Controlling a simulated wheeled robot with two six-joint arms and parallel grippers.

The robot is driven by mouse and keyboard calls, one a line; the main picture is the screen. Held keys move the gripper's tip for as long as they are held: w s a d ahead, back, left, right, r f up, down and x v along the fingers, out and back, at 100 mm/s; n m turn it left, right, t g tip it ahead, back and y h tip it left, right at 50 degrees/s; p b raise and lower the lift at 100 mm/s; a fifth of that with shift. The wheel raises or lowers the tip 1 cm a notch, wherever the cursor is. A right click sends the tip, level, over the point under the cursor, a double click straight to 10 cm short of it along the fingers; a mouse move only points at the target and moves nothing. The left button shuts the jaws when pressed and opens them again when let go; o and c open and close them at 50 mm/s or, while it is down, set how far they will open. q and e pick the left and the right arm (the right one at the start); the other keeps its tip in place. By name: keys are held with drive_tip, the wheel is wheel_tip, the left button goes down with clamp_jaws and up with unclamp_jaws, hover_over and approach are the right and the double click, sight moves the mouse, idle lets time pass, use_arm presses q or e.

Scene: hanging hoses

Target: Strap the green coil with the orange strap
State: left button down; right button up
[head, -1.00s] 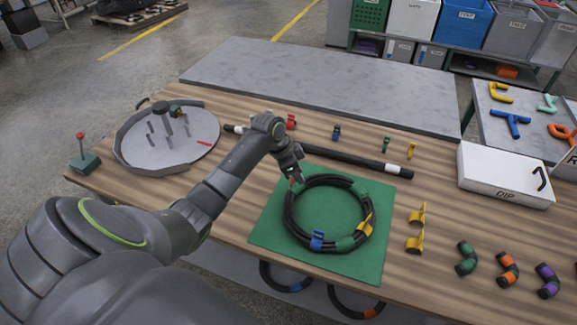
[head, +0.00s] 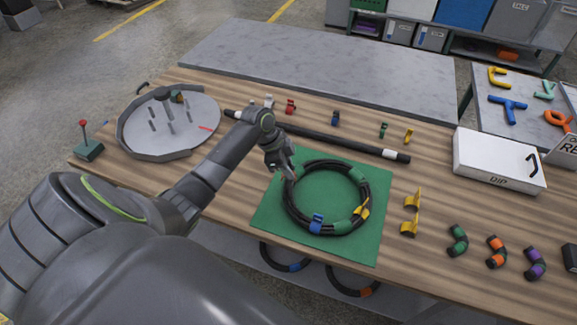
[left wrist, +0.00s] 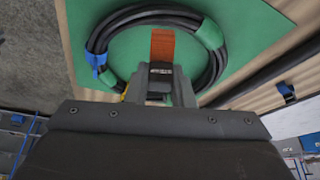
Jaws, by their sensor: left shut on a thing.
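The green coil (head: 288,205) is a black hose ring with green bands, lying flat on a green mat (head: 280,228). It also shows in the left wrist view (left wrist: 102,38). A blue clip (head: 317,223) and a yellow clip (head: 362,208) sit on the ring. My left gripper (head: 287,173) is at the ring's upper left edge in the head view. In the left wrist view my left gripper (left wrist: 161,68) is shut on the orange strap (left wrist: 162,44), which sticks out past the fingertips. Whether the strap touches the hose cannot be told. My right gripper is out of view.
A straight black hose (head: 330,139) lies behind the mat, with small coloured clips beyond it. A round grey tray with pegs (head: 150,142) stands left. A white box (head: 500,165), a yellow clip (head: 410,215) and short banded hose pieces (head: 497,252) are to the right.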

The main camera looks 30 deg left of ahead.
sight(288, 188)
use_arm(q)
drive_tip(key=shift+f, duration=0.6)
drive_tip(key=shift+f+b, duration=0.8)
drive_tip(key=shift+f, duration=0.55)
drive_tip(key=shift+f, duration=0.1)
drive_tip(key=shift+f, duration=0.1)
drive_tip(key=shift+f, duration=0.1)
drive_tip(key=shift+f+b, duration=0.6)
drive_tip(key=shift+f, duration=0.3)
